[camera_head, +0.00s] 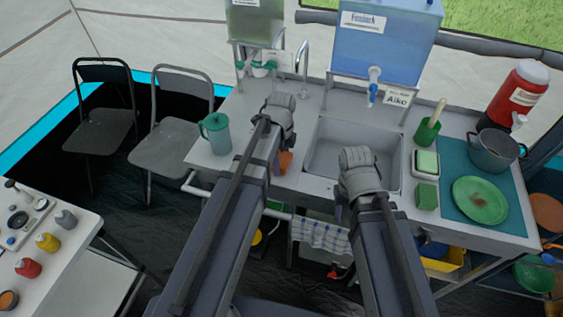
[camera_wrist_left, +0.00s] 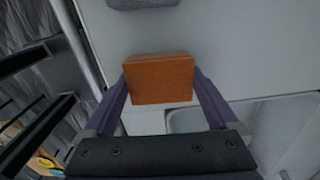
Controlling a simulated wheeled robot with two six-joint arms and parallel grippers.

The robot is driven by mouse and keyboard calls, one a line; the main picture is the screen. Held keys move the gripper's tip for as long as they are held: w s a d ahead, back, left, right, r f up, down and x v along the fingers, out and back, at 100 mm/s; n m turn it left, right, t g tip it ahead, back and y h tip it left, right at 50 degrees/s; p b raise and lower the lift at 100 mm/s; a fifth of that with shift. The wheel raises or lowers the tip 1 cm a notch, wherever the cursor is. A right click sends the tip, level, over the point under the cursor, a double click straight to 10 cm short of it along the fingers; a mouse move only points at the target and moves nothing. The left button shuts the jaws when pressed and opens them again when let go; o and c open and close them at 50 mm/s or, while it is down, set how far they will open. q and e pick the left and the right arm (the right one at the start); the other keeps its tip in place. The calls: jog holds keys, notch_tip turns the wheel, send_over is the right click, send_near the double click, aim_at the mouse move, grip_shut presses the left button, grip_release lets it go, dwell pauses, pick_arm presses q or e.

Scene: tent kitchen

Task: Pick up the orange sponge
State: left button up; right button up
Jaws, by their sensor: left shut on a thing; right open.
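The orange sponge (camera_wrist_left: 160,79) is a small block between the two fingers of my left gripper (camera_wrist_left: 160,88) in the left wrist view. The fingers press on its left and right sides, so the gripper is shut on it. In the head view a part of the orange sponge (camera_head: 285,161) shows beside my left gripper (camera_head: 277,152), over the counter left of the sink; my wrist hides the rest. Whether the sponge touches the counter I cannot tell. My right gripper (camera_head: 343,208) is open over the front edge of the sink, mostly hidden by its wrist.
The metal sink (camera_head: 325,150) lies between my arms. A teal pitcher (camera_head: 217,133) stands left of my left gripper. A green sponge (camera_head: 426,196), a soap tray (camera_head: 425,164), a green plate (camera_head: 480,199) and a pot (camera_head: 493,152) are at the right. A faucet (camera_head: 302,58) stands behind.

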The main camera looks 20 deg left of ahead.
aim_at(282, 159)
pick_arm(q)
notch_tip(282, 159, up, 10)
jog(key=p, duration=1)
pick_arm(e)
notch_tip(282, 159, up, 10)
pick_arm(q)
jog(key=o, duration=0.8)
jog(key=shift+c, duration=0.2)
jog(key=c, duration=0.7)
jog(key=shift+o, duration=0.2)
jog(key=shift+f, duration=0.1)
pick_arm(e)
jog(key=shift+d, duration=0.1)
